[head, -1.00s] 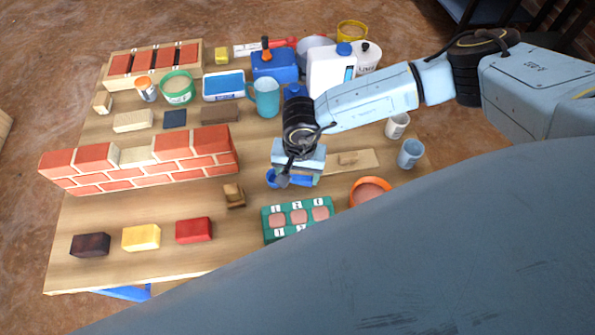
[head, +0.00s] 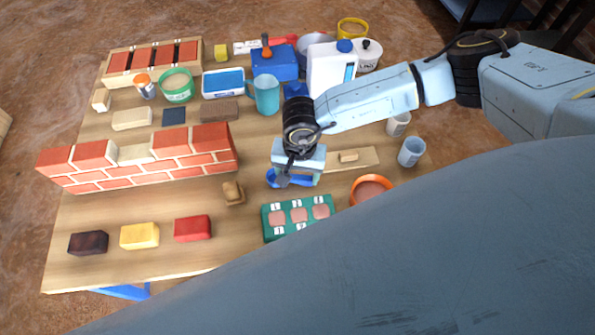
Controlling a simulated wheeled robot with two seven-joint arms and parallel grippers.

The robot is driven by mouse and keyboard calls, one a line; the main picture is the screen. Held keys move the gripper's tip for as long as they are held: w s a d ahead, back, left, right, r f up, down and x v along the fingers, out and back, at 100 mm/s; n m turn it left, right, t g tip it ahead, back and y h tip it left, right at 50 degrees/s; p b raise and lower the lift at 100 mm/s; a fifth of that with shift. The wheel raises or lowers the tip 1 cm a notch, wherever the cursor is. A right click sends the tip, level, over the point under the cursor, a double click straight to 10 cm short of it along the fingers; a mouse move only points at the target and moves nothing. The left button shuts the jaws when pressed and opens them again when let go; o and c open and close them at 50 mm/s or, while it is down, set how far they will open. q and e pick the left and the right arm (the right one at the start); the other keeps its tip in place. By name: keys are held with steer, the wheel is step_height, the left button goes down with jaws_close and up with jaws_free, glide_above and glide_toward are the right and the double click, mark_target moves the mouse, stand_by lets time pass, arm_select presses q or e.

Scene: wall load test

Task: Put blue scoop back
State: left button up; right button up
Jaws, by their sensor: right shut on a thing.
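The blue scoop (head: 301,181) is low over the middle right of the table, partly hidden by my right gripper. My right gripper (head: 284,180) points down and is shut on the scoop. I cannot tell whether the scoop touches the tabletop. An orange-rimmed bowl (head: 371,190) with pinkish contents stands to the right of the scoop, partly hidden by my own body. My left gripper is not in view.
A green tray (head: 268,225) with several round pinkish pieces lies just in front of the scoop. A wooden float (head: 365,158) and a grey-blue cup (head: 411,152) are to the right. A brick wall (head: 140,160) stands left. Bare table lies between the wall and the loose bricks (head: 193,228).

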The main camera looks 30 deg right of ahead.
steer(key=shift+f, duration=0.2)
steer(key=o, duration=1.1)
steer(key=shift+o, duration=0.2)
steer(key=shift+r, duration=0.1)
steer(key=shift+r+p, duration=2.55)
steer(key=shift+r, duration=0.9)
